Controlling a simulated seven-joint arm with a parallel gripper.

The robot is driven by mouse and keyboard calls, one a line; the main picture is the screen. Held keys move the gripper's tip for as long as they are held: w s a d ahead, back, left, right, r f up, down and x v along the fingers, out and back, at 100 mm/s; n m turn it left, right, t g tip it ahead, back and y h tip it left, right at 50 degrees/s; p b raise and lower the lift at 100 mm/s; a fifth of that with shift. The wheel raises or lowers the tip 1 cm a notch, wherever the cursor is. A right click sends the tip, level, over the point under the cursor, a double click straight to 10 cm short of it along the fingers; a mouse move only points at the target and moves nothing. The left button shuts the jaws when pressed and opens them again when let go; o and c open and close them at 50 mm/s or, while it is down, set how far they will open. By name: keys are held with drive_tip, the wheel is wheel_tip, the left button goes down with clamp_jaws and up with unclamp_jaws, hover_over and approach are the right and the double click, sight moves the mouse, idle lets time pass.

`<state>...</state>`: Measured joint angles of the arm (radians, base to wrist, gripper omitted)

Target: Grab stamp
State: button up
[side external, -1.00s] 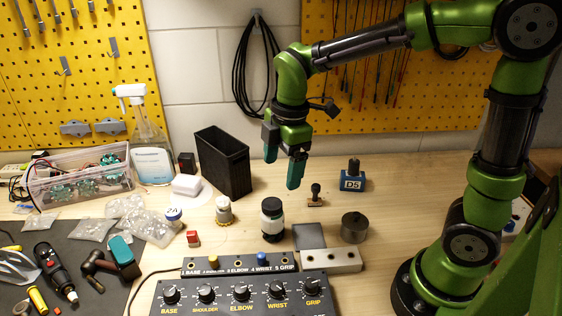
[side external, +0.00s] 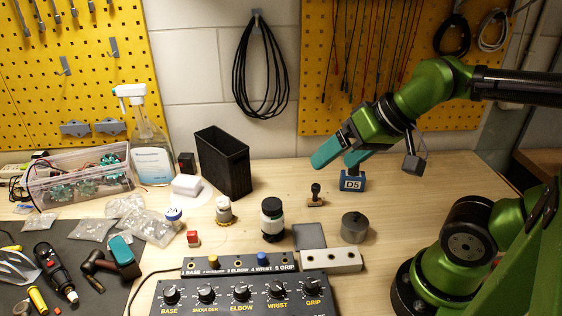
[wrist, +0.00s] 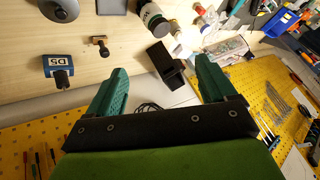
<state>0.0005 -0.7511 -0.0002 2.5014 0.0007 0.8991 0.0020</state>
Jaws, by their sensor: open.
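In the wrist view, the stamp (wrist: 100,42) lies beyond the left finger, outside the gap between the fingers (wrist: 162,70). The D5 block (wrist: 55,64) is further left there.
A black bin (side external: 223,162) stands left of the stamp. A dark bottle (side external: 272,220), a grey cylinder (side external: 355,228) and a knob panel (side external: 240,293) are in front. A pegboard wall (side external: 400,60) with hanging cables is behind.

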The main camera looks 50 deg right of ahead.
drive_tip(key=shift+c, duration=0.3)
drive_tip(key=c, duration=0.5)
drive_tip(key=shift+o, duration=0.2)
drive_tip(key=m+g+h, duration=0.3)
drive_tip(key=g+h, duration=0.1)
drive_tip(key=g, duration=0.1)
approach(316, 186)
drive_tip(key=x, duration=0.4)
drive_tip(key=s+x, duration=0.1)
drive_tip(key=x, duration=0.1)
drive_tip(key=shift+w+d+f, duration=0.1)
drive_tip(key=shift+d+f, duration=0.05)
drive_tip(key=shift+f, duration=0.15)
drive_tip(key=shift+w+x, duration=0.25)
drive_tip(key=shift+x, duration=1.15)
drive_tip(key=shift+w+x, duration=0.25)
drive_tip(key=shift+x, duration=1.15)
